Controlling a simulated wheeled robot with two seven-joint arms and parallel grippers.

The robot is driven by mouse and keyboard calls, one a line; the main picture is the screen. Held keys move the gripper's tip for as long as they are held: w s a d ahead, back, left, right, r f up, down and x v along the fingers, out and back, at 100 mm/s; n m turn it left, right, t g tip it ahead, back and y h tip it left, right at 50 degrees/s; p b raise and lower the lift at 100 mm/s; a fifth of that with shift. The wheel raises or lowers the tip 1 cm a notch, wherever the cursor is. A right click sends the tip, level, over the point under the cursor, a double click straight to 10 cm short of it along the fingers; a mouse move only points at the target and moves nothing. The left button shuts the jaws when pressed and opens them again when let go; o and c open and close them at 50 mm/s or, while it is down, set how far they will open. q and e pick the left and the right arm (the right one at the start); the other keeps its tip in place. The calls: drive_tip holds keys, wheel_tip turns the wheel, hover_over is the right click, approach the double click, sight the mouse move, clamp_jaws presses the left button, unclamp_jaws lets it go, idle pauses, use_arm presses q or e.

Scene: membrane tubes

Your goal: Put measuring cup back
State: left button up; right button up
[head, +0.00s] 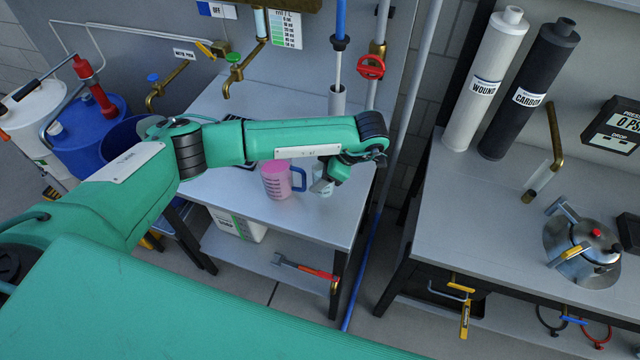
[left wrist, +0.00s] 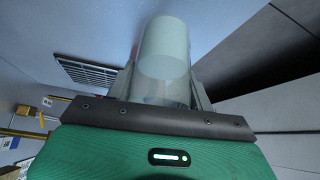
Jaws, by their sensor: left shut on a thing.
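My left gripper (head: 334,174) is over the right part of the left bench and points down. It is shut on a small clear cup (head: 321,188), mostly hidden by the gripper in the head view. In the left wrist view the clear cup (left wrist: 165,48) shows as a pale, see-through cylinder between the two fingers. I cannot tell whether the cup touches the bench. A jug of pink liquid (head: 276,181) with a blue handle and markings stands just left of the gripper. My right gripper is not in view.
The left bench (head: 325,228) has a bare front edge. Brass taps (head: 233,75) and a vertical tube (head: 337,98) stand behind my arm. A gap separates it from the right bench (head: 460,225), which holds a metal pot (head: 583,255). A red-handled tool (head: 308,268) lies on the lower shelf.

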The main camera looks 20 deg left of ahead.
use_arm(q)
drive_tip(key=shift+s+f, duration=0.1)
drive_tip(key=shift+f, duration=0.95)
wheel_tip(320, 180, down, 2)
drive_tip(key=shift+f+p, duration=0.1)
drive_tip(key=shift+p, duration=0.4)
drive_tip(key=shift+f, duration=0.2)
drive_tip(key=shift+f, duration=0.1)
drive_tip(key=o, duration=1.1)
drive_tip(key=shift+o, duration=0.2)
